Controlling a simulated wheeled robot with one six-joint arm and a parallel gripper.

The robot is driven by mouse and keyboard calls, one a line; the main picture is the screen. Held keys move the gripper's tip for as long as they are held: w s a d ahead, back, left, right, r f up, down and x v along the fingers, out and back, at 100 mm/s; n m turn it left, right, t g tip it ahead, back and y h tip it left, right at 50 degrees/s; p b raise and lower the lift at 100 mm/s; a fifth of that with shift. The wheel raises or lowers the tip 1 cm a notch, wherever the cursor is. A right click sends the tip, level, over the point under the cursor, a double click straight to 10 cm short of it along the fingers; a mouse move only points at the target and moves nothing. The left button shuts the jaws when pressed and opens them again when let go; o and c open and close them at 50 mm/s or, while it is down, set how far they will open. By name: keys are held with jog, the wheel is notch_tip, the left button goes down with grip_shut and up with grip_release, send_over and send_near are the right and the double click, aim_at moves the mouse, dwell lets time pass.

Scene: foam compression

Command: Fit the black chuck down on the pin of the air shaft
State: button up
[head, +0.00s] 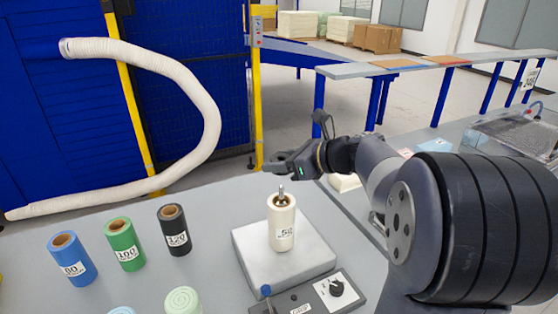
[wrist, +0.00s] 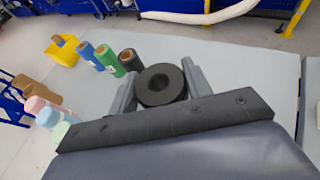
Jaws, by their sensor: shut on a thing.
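My gripper (head: 284,164) is shut on the black chuck, a thick black ring with a round hole that shows between the two grey fingers in the wrist view (wrist: 160,98). In the head view the chuck is hard to tell apart from the dark gripper. A metal pin (head: 281,190) stands up from the top of the upright cream roll (head: 282,228) marked 50. The gripper is above the pin, with a gap between them in the picture. The pin and cream roll cannot be made out in the wrist view.
The cream roll stands on a grey plate (head: 257,262) behind a control box (head: 318,301) with a knob. Blue (head: 72,262), green (head: 124,245) and black (head: 174,231) rolls stand to the left. A white hose (head: 190,90) hangs behind.

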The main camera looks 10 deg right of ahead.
aim_at(281, 189)
jog(key=shift+f+b, duration=1.35)
jog(key=shift+f, duration=0.25)
jog(key=shift+r, duration=0.15)
jog(key=shift+f, duration=0.4)
jog(key=shift+f, duration=0.25)
jog(key=shift+f+b, duration=1.05)
jog(key=shift+f, duration=0.75)
jog(key=shift+f, duration=0.15)
jog(key=shift+f+b, duration=0.45)
jog(key=shift+f, duration=0.15)
